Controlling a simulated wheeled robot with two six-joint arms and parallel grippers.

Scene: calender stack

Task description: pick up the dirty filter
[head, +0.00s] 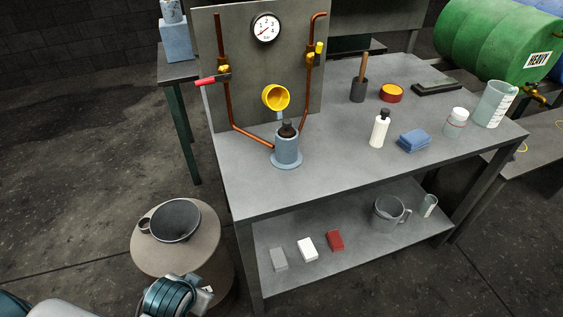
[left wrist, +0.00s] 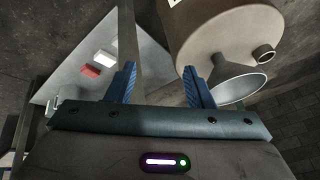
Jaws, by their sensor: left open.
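A blue-grey cylindrical housing (head: 287,150) stands on a round base on the bench below the pipe panel. A dark brown-black piece (head: 287,130) sticks up from its top; it may be the dirty filter, but I cannot tell for sure. A yellow open cup (head: 276,97) is mounted just above it. My left gripper shows at the bottom left of the head view, low beside the round stand and well away from the housing. In the left wrist view my left gripper (left wrist: 160,88) is open, with nothing between its blue fingers. My right gripper is not in view.
Grey, white and red blocks (head: 335,240) lie on the lower shelf. A white bottle (head: 379,130) and blue cloth (head: 413,140) are right of the housing. The bench front is clear.

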